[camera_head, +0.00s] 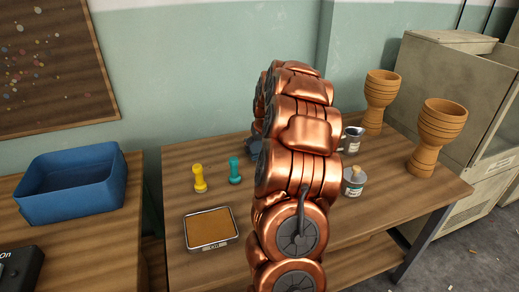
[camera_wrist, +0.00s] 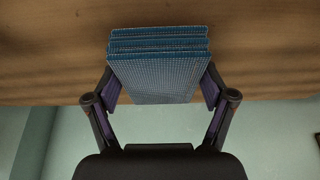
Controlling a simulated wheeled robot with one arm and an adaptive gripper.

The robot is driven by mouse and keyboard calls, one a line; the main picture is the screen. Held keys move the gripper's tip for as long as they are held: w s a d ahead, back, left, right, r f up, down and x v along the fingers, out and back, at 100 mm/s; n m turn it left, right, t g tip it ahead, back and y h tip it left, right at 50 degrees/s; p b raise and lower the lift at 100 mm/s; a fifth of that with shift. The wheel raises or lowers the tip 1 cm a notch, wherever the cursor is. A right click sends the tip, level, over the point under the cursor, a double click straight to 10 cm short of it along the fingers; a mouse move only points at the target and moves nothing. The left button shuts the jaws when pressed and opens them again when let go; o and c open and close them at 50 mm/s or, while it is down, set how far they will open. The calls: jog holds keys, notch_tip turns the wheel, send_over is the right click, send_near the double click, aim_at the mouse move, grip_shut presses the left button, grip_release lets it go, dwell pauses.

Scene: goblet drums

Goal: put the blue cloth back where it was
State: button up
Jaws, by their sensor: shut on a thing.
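The blue cloth (camera_wrist: 158,42) shows in the wrist view as a neat folded stack with several layers. My gripper (camera_wrist: 158,84) is shut on it, with one finger at each side. In the head view my copper arm stands in front of the middle of the table (camera_head: 180,275) and hides the cloth and most of the gripper. A small dark part shows at the arm's left edge, too little to make out.
A yellow stamp (camera_head: 199,179), a teal stamp (camera_head: 234,171) and a tray with a brown pad (camera_head: 211,229) stand left of my arm. A metal mug (camera_head: 352,138), a small jar (camera_head: 353,184) and two goblet drums (camera_head: 380,100) (camera_head: 437,137) stand right. A blue bin (camera_head: 75,200) sits far left.

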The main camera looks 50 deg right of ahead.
jog(key=shift+f, duration=0.35)
jog(key=shift+f, duration=0.15)
jog(key=o, duration=1.1)
